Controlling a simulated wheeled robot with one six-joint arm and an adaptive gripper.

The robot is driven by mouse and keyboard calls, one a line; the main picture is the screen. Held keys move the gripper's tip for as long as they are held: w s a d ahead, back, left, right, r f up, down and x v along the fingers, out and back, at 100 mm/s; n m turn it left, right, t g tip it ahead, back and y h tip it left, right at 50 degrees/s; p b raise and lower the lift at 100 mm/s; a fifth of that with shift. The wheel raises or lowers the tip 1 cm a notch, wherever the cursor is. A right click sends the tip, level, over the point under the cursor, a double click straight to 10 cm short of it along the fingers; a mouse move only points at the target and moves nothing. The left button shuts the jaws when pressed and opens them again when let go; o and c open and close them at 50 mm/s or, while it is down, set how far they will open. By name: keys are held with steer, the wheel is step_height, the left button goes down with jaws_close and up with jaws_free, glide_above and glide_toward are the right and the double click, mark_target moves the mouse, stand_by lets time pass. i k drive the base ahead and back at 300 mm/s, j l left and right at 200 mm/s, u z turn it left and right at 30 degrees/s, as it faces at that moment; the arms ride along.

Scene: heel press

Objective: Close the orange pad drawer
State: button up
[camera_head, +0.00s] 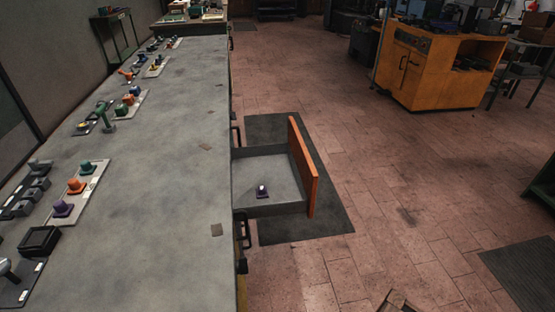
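The orange pad drawer (303,166) is pulled out from the right side of the long grey workbench. Its orange front panel stands well away from the bench side, over the floor. No handle shows on the orange panel from this angle. My gripper is not in view.
The grey workbench (185,150) holds several coloured pieces on pale plates along its left. Dark handles (242,229) stick out from its side. A dark mat (335,222) lies under the drawer. The floor to the right is mostly clear, with an orange cabinet (425,75) farther back.

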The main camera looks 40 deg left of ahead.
mark_target(289, 172)
steer(key=i+l+u, duration=0.1)
steer(key=i+u, duration=0.3)
steer(key=i+l+u, duration=0.15)
steer(key=u, duration=0.25)
steer(key=i+l+u, duration=0.2)
steer(key=u, duration=0.25)
steer(key=i+l+u, duration=0.2)
steer(key=l+u, duration=0.2)
steer(key=i+l+u, duration=0.1)
steer(key=l+u, duration=0.3)
steer(key=i+l+u, duration=0.15)
steer(key=l+u, duration=0.4)
steer(key=l, duration=0.3)
steer(key=i+l+u, duration=0.1)
steer(key=l+u, duration=0.2)
steer(key=l, duration=0.2)
